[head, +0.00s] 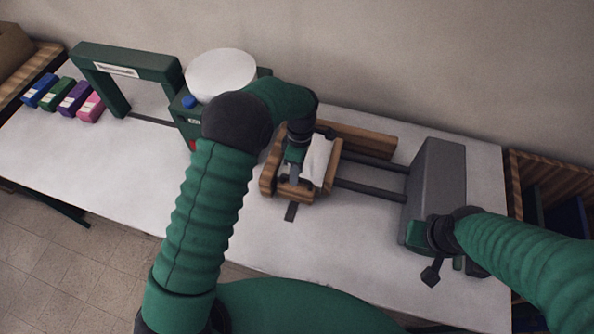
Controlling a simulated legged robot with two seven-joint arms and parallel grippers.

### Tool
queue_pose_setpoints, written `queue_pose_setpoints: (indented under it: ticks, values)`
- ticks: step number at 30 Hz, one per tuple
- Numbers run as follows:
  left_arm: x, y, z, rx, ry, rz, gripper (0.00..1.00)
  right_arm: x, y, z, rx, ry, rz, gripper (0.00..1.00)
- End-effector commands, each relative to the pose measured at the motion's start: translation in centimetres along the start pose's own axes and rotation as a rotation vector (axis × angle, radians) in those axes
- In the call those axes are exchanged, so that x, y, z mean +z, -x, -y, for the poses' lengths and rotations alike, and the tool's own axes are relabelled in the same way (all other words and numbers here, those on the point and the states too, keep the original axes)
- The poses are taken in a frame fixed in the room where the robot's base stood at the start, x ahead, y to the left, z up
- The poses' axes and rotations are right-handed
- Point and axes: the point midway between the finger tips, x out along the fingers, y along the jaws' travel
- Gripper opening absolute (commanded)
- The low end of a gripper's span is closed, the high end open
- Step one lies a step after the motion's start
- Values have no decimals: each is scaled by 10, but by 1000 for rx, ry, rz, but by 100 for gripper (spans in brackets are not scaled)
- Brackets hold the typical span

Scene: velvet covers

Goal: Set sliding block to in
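A wooden block assembly (331,165) sits on the white table, with two dark rods running from it to a grey housing (440,180) on the right. A white piece (318,158) lies between its wooden parts. I cannot tell for sure which wooden part is the sliding block. My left gripper (291,183) points down over the left part of this assembly, at its near side. Its fingertips are small and dark, and I cannot see whether they touch or hold the wood. My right gripper (418,235) is at the near side of the grey housing, its fingers unclear.
A black knobbed handle (431,273) shows below my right wrist. A green arch (125,68), several coloured boxes (74,97) and a round white plate (220,75) on a green device stand to the left. A wooden crate (545,180) is beyond the table's right edge. The front-left table is clear.

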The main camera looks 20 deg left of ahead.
Motion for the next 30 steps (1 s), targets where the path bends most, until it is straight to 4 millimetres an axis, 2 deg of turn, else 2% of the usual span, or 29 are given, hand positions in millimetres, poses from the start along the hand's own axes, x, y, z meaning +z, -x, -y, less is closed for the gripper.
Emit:
queue_pose_setpoints:
  ticks: [5, 8, 11, 21, 25, 30]
  values:
    - [1, 2, 0, 0, -1, 1, 34, 0, -1, 0, 0, 0, 0, 41]
    - [1, 14, -1, 3, 0, 1, 34, 1, -3, 0, 0, 0, 0, 41]
    - [1, 36, -2, 5, 0, 2, 34, 2, -7, 0, 0, 0, 0, 41]
    - [0, 134, -3, 3, -1, 1, 34, 3, -13, 0, 0, 0, 0, 41]
    - [-1, 157, -3, 1, 0, 1, 34, 3, -13, 0, 0, 0, 0, 41]
    - [-1, 168, -2, -2, 0, 1, 34, 3, -13, 0, 0, 0, 0, 41]
